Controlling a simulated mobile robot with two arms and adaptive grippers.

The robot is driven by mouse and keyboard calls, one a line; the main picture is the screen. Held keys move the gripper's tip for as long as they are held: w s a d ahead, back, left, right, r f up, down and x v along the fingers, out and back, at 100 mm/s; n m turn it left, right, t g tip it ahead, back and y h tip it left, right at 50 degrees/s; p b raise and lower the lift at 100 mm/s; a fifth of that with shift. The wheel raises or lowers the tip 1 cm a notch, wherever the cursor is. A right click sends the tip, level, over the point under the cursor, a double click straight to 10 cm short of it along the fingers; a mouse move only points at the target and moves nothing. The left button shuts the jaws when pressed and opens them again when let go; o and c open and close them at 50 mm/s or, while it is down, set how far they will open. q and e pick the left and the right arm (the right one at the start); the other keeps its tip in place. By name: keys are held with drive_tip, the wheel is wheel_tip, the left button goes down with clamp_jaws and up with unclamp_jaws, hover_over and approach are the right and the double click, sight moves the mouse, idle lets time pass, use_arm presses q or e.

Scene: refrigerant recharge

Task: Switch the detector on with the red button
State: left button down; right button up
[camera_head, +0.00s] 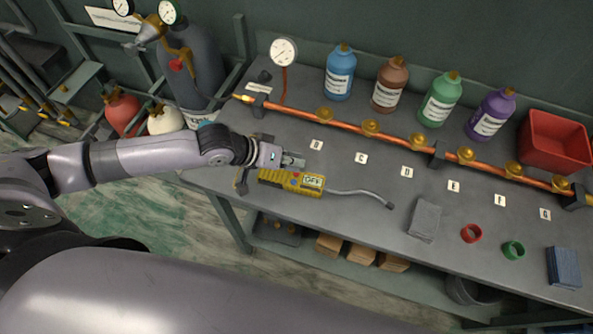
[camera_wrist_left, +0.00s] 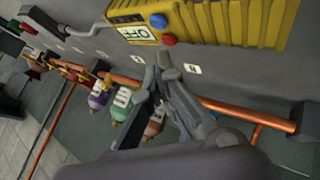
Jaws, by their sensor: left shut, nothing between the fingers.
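The yellow detector (camera_head: 285,183) lies on the grey workbench near its front left, its thin probe reaching right. Its display reads OFF. In the left wrist view the detector (camera_wrist_left: 225,20) is at the top, with a red button (camera_wrist_left: 168,40) and a blue button (camera_wrist_left: 158,20) beside the OFF display (camera_wrist_left: 130,33). My left gripper (camera_head: 294,161) is at the detector's back edge in the head view. In the wrist view its closed fingertips (camera_wrist_left: 165,62) are just below the red button; I cannot tell whether they touch the detector. It holds nothing. My right gripper is not in view.
A copper pipe (camera_head: 345,122) with brass fittings runs along the bench behind the detector. Behind it stand several bottles, including a blue one (camera_head: 339,74), and a red bin (camera_head: 554,141). A grey cloth (camera_head: 425,220), a red ring (camera_head: 471,233) and a green ring (camera_head: 513,250) lie to the right.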

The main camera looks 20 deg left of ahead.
use_arm(q)
drive_tip(key=shift+f, duration=0.1)
drive_tip(key=shift+f, duration=0.35)
idle(0.3)
drive_tip(key=shift+r+p, duration=0.45)
drive_tip(key=shift+p, duration=0.35)
wheel_tip(320, 180, up, 6)
drive_tip(key=p, duration=0.6)
drive_tip(key=shift+p, duration=0.4)
